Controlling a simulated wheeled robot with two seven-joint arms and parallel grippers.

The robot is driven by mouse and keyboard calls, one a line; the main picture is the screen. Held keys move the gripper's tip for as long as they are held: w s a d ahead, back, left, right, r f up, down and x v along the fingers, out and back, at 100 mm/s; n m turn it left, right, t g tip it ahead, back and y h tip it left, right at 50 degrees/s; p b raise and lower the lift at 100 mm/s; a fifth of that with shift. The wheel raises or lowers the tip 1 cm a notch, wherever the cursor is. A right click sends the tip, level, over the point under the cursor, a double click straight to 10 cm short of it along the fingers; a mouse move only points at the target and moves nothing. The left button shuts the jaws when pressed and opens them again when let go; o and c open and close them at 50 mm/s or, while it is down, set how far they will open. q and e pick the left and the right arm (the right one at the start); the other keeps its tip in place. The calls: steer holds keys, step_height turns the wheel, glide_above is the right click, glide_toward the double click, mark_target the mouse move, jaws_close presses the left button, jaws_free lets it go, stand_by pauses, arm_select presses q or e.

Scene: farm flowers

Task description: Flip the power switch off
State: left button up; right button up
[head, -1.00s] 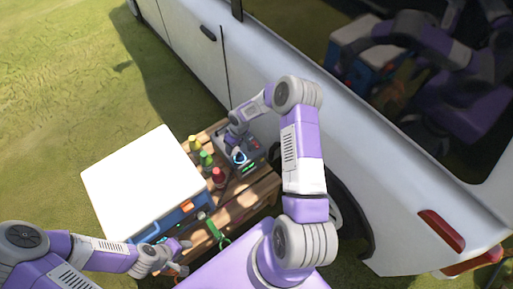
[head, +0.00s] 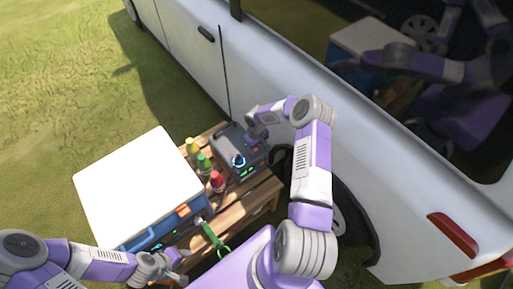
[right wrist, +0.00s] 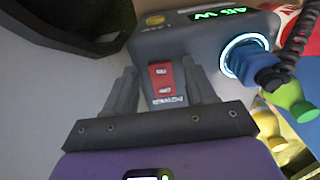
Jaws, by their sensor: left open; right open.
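The red power switch (right wrist: 163,78) is on the face of a dark grey power box (right wrist: 185,38), with a "POWER" label beside it. It shows in the right wrist view between the fingers of my right gripper (right wrist: 162,88), which is open. I cannot tell whether the fingers touch the box. The box's green display is lit, and a blue plug (right wrist: 265,68) sits in a glowing ring socket. In the head view the power box (head: 228,140) stands on a wooden table, with my right gripper (head: 255,139) at its right side. My left gripper (head: 180,266) is open near the cooler's front.
A blue cooler with a white lid (head: 135,185) stands left on the wooden table (head: 250,200). Yellow, green and red bottles (head: 217,182) stand between cooler and box. A white van (head: 270,90) stands close behind on the right.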

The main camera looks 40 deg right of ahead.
jaws_close()
steer(key=shift+w+d+f+g+b, duration=0.1)
steer(key=shift+w+g+b, duration=0.25)
steer(key=shift+g+b, duration=0.8)
steer(key=shift+r+g+b, duration=0.2)
steer(key=shift+g+b, duration=0.15)
steer(key=shift+b, duration=0.1)
jaws_free()
steer(key=shift+r, duration=0.1)
steer(key=p+v, duration=0.2)
steer(key=v, duration=0.5)
steer(key=shift+r, duration=0.25)
